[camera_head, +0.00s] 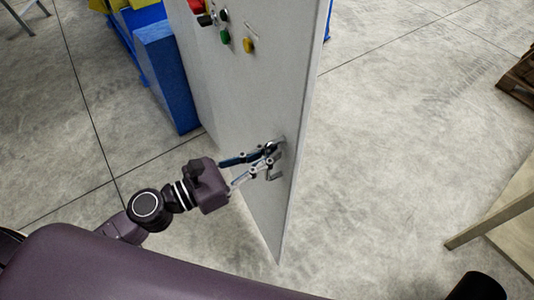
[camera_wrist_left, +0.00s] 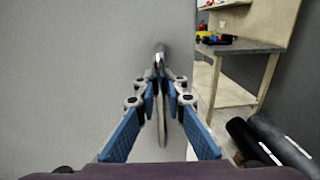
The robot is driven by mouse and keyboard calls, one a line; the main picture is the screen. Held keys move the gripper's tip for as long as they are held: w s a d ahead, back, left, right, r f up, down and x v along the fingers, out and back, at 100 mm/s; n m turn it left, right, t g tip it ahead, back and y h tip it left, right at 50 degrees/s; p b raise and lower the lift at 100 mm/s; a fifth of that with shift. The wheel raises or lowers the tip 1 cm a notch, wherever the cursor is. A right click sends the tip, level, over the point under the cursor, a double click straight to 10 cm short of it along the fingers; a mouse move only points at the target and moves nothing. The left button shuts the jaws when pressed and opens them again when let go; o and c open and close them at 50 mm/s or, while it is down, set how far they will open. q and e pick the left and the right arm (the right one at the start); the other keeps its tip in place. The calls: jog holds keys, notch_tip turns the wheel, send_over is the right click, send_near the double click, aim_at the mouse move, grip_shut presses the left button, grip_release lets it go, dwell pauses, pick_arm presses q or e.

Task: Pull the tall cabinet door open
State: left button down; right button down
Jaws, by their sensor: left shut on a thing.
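The tall cabinet door (camera_head: 245,110) is a light grey upright panel in the middle of the head view. It fills the left half of the wrist view (camera_wrist_left: 70,80). A small metal handle (camera_head: 274,175) stands out from the door near its right edge; it also shows in the left wrist view (camera_wrist_left: 160,54). My left gripper (camera_head: 272,156) is at the handle, its blue-padded fingers closed around it. In the wrist view the gripper (camera_wrist_left: 160,82) points straight at the door, and the fingertips partly hide the handle. I cannot tell whether the door is ajar. My right gripper is not in view.
Red, green and yellow buttons (camera_head: 225,36) sit high on the panel. A blue block (camera_head: 168,75) stands behind it at left. A wooden table (camera_head: 505,215) is at the right, and a workbench (camera_wrist_left: 240,47) shows in the wrist view.

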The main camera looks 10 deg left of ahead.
pick_arm(q)
jog(key=shift+d, duration=0.1)
jog(key=c, duration=2)
grip_release()
jog(key=shift+c, duration=0.2)
jog(key=v, duration=1.2)
jog(key=shift+r, duration=0.1)
